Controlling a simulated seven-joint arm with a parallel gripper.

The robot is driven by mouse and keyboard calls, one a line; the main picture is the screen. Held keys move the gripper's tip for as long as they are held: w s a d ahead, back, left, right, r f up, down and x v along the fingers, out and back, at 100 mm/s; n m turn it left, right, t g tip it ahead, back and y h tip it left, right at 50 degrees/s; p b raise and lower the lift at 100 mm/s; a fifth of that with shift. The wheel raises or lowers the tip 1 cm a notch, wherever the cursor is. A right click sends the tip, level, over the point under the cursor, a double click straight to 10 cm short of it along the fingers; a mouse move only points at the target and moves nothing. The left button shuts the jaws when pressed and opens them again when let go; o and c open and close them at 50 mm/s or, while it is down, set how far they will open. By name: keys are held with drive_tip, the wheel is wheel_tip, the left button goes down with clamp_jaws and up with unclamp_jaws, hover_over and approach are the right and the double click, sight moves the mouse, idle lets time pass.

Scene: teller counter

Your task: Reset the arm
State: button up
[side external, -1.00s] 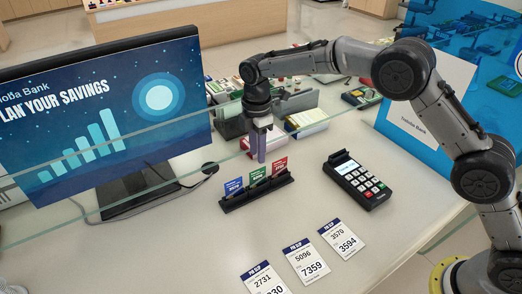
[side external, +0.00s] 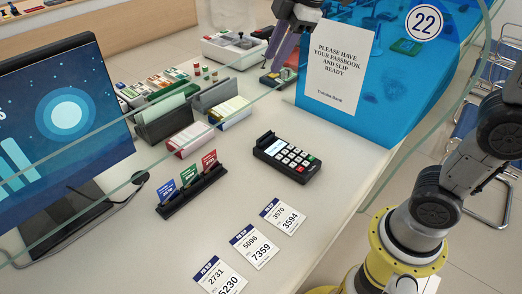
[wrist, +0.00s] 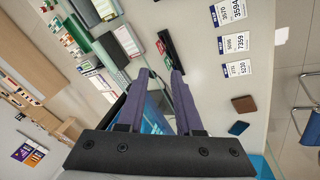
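The card rack (side external: 192,190), with blue, green and red cards, stands on the counter well away from the fingers. The card terminal (side external: 287,157) lies to the right of the rack. Three PIN slips (side external: 254,246) lie in a row at the counter's front.
A monitor (side external: 65,110) stands at the left. File holders (side external: 164,117) and stamps (side external: 150,88) are behind the rack. A glass screen edge (side external: 340,55) crosses the view. A blue panel (side external: 390,80) with a notice (side external: 338,62) stands at the back right. A brown wallet-like item (wrist: 244,104) lies near the counter edge.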

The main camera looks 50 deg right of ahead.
drive_tip(key=s+d+f+m+t, duration=0.1)
drive_tip(key=s+d+m, duration=0.15)
drive_tip(key=s, duration=0.45)
drive_tip(key=s+d+f+m, duration=0.1)
drive_tip(key=s+f+m, duration=0.15)
drive_tip(key=s, duration=0.45)
drive_tip(key=s+f+m, duration=0.5)
drive_tip(key=f+m, duration=0.2)
drive_tip(key=shift+s+d+h, duration=0.15)
drive_tip(key=shift+s+h, duration=0.15)
